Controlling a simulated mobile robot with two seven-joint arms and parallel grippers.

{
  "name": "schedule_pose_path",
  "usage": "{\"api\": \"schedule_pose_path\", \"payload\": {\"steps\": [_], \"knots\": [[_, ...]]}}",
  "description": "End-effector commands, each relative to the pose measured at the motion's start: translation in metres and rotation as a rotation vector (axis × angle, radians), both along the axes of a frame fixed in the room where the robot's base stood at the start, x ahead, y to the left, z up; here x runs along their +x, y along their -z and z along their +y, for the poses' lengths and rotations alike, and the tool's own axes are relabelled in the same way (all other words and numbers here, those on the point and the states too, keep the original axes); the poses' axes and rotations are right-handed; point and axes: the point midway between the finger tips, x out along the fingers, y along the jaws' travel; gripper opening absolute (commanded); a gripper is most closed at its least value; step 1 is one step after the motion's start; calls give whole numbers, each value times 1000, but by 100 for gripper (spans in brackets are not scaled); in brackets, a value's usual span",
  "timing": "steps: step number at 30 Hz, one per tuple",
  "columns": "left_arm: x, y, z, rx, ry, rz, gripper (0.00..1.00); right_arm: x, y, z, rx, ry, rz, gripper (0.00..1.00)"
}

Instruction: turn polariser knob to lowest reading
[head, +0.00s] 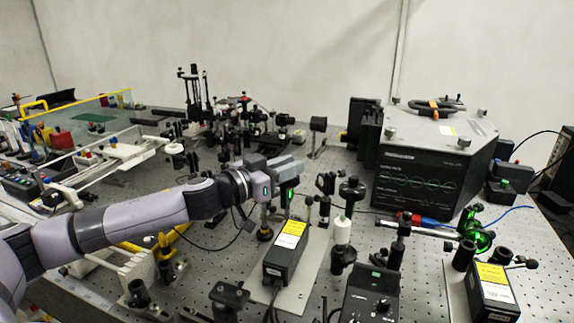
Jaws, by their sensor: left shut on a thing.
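My left gripper (288,184) reaches in from the left over the bench, at the end of my grey and lilac arm. It is shut on a small part, apparently the polariser knob, which the jaws mostly hide. A faint green glow shows close to the fingers. A black meter box (371,298) with a small lit green display and knobs stands at the front; its reading is too small to tell. My right gripper is not in view.
A yellow-labelled black box (287,252) stands just in front of the gripper. A post-mounted black disc (352,189) stands to its right. A large dark instrument (433,160) is behind at right. Dense optics mounts (240,120) fill the back.

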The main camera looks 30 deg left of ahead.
Motion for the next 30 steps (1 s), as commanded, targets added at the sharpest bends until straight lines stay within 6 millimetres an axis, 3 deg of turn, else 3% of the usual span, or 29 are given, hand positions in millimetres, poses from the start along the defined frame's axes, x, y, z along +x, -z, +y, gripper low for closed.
{"api": "schedule_pose_path", "payload": {"steps": [13, 14, 15, 30], "knots": [[0, -1, 1, 1, -31, 1, 0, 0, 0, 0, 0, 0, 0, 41], [0, -1, 1, 1, -31, 1, 30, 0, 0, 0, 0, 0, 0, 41], [0, -1, 1, 1, -31, 1, 42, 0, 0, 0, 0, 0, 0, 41], [-10, 3, 4, 2, -31, 4, 42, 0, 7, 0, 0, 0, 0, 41]]}}
